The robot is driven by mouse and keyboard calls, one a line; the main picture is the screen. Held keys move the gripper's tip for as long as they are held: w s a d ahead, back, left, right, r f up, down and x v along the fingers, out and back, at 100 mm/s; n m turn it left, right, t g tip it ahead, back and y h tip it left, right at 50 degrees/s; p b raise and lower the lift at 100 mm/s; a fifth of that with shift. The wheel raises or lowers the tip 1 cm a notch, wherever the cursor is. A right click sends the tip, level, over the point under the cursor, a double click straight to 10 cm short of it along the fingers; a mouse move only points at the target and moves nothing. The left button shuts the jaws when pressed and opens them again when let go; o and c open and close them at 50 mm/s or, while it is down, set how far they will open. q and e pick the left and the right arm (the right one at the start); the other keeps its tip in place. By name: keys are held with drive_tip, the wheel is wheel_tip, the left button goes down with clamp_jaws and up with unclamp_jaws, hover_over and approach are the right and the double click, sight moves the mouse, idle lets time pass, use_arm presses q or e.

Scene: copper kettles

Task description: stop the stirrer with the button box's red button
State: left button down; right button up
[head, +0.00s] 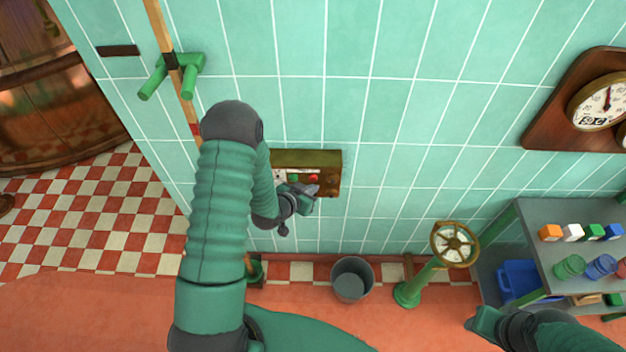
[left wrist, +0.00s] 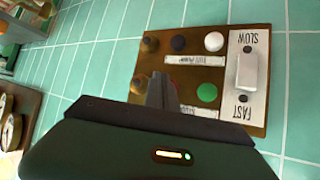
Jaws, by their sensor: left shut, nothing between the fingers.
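The button box (head: 329,158) is a brass-brown box on the tiled wall. Its red button (head: 313,177) shows just above my left gripper (head: 313,188), with a green button beside it. The left gripper is shut and empty, close in front of the box; I cannot tell whether it touches. In the left wrist view, its fingers (left wrist: 160,90) cover the spot beside the green button (left wrist: 207,92), and the red button is hidden. My right gripper (head: 485,322) is low at the right, its fingers unclear. I cannot make out the stirrer.
The box also bears a white SLOW/FAST switch (left wrist: 247,71), a white button (left wrist: 214,42) and a black button (left wrist: 179,43). A grey bucket (head: 352,280) and a green handwheel post (head: 454,244) stand below. A shelf unit (head: 540,215) is right; a copper kettle (head: 60,115) is left.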

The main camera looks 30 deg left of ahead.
use_arm(q)
drive_tip(key=s+d, duration=0.1)
drive_tip(key=s, duration=0.2)
drive_tip(key=s+d, duration=0.1)
drive_tip(key=shift+s+d, duration=0.15)
drive_tip(key=shift+d, duration=0.2)
idle(0.8)
drive_tip(key=s+d+r+g+b, duration=0.3)
drive_tip(key=s+d+r+g, duration=0.5)
drive_tip(key=s+d+r, duration=0.3)
drive_tip(key=s, duration=0.2)
drive_tip(key=shift+s+r+b, duration=0.15)
drive_tip(key=shift+s+b, duration=0.2)
